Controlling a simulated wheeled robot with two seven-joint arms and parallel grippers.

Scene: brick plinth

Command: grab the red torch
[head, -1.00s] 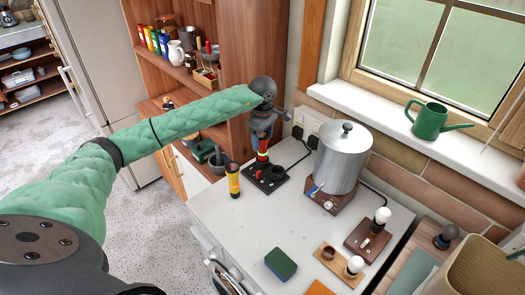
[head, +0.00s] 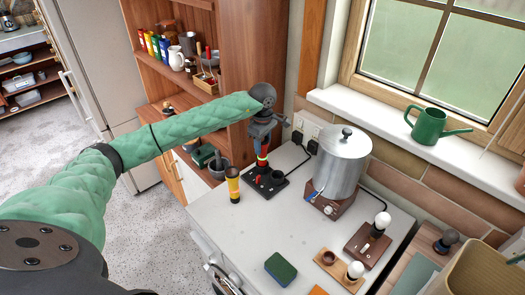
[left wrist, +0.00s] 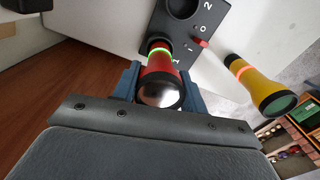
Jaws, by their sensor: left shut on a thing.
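The red torch (head: 262,160) stands upright at a socket of a black base (head: 265,187) on the white counter. In the left wrist view the torch (left wrist: 158,78) shows a shiny round end toward me and a lit green ring near the base. My left gripper (head: 262,146) reaches down from above, its blue fingers on both sides of the torch, shut on it. Whether the torch's lower end is inside the socket I cannot tell. My right gripper is not in view.
A yellow and black torch (head: 233,184) stands just left of the base. A big metal urn (head: 342,160) is close on the right. A green sponge (head: 280,269) lies at the front. A wooden shelf (head: 240,60) rises behind my arm. The counter's middle is clear.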

